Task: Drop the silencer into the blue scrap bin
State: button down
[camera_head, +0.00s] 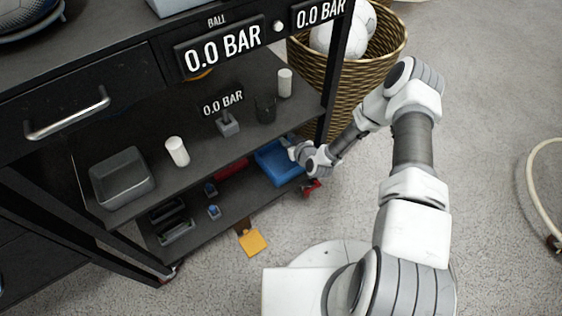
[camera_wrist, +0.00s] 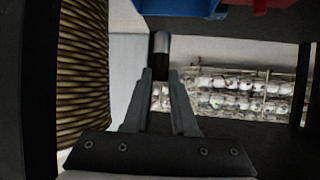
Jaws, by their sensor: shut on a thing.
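The blue scrap bin (camera_head: 272,166) sits on the lowest shelf of the black rack, at its right end. A strip of it also shows at the top edge of the wrist view (camera_wrist: 190,9). In the wrist view my gripper (camera_wrist: 161,76) is shut on a small cylinder, dark below with a grey band, which I take to be the silencer (camera_wrist: 161,44). In the head view my gripper (camera_head: 290,144) is at the right end of the rack, beside the bin's right rear side. The silencer cannot be made out there.
A red container (camera_head: 232,168) stands left of the bin. The middle shelf (camera_head: 207,133) above carries two white cylinders, a grey tray (camera_head: 122,178) and a dark cup. A wicker basket (camera_head: 350,75) with balls stands close behind my forearm. Open floor lies at the right.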

notch_tip(320, 180, down, 4)
jog(key=b, duration=0.2)
jog(key=shift+f+b, duration=0.2)
jog(key=shift+b, duration=0.1)
jog(key=c, duration=0.6)
grip_release()
jog(key=shift+c, duration=0.2)
jog(key=p+v, duration=0.5)
jog(key=v, duration=1.2)
jog(key=shift+s+p, duration=0.2)
jog(key=shift+p, duration=0.2)
jog(key=shift+d, duration=0.1)
